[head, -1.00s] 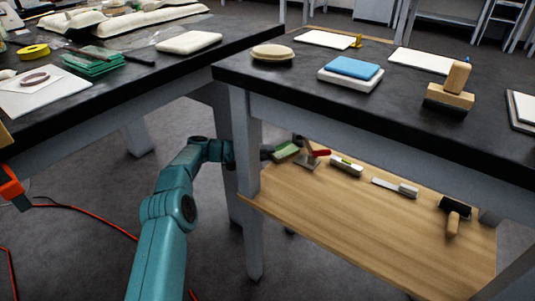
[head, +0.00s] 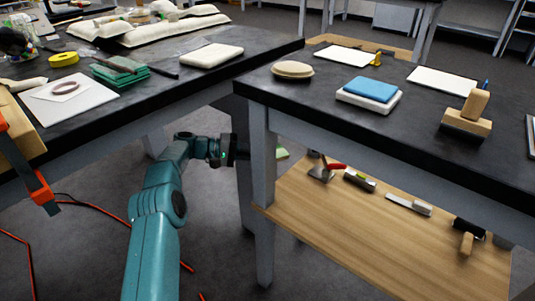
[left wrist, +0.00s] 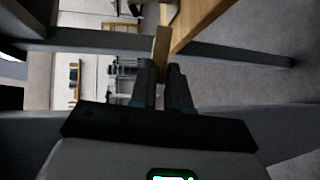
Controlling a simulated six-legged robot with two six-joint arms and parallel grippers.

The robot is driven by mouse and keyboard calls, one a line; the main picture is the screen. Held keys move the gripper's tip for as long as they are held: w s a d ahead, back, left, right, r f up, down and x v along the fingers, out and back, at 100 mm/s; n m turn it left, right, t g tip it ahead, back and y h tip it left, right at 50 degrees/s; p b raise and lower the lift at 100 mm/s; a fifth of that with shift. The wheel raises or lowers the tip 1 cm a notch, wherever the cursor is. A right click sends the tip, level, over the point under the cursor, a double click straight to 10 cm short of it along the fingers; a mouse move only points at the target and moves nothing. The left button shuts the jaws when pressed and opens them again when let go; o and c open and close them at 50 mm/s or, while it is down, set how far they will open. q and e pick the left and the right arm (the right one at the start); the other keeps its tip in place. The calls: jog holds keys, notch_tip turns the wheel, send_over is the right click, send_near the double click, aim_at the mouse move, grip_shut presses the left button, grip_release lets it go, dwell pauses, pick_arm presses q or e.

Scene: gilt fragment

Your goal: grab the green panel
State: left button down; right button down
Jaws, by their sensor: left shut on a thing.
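The green panel (head: 282,153) shows in the head view just right of the right table's near leg, which hides part of it. My left gripper (head: 240,150) reaches in from the left behind that leg, with its fingertips hidden there. In the left wrist view my left gripper (left wrist: 161,78) is shut on the panel (left wrist: 161,45), which is seen nearly edge-on between the fingers. The panel is at about the height of the lower shelf, beyond the shelf's left end. My right gripper is not in view.
The right table's leg (head: 262,190) stands close to my left gripper. The wooden lower shelf (head: 350,232) holds a trowel (head: 322,172), a level (head: 359,180), a brush and a roller. A green stack (head: 120,72) lies on the left table. Orange cables (head: 110,215) lie on the floor.

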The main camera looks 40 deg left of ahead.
pick_arm(q)
jog(key=p+v, duration=0.1)
jog(key=v, duration=0.2)
jog(key=r+v, duration=0.1)
jog(key=v, duration=0.1)
jog(key=shift+s+a+p, duration=0.2)
jog(key=shift+a+p, duration=0.05)
jog(key=shift+p, duration=0.15)
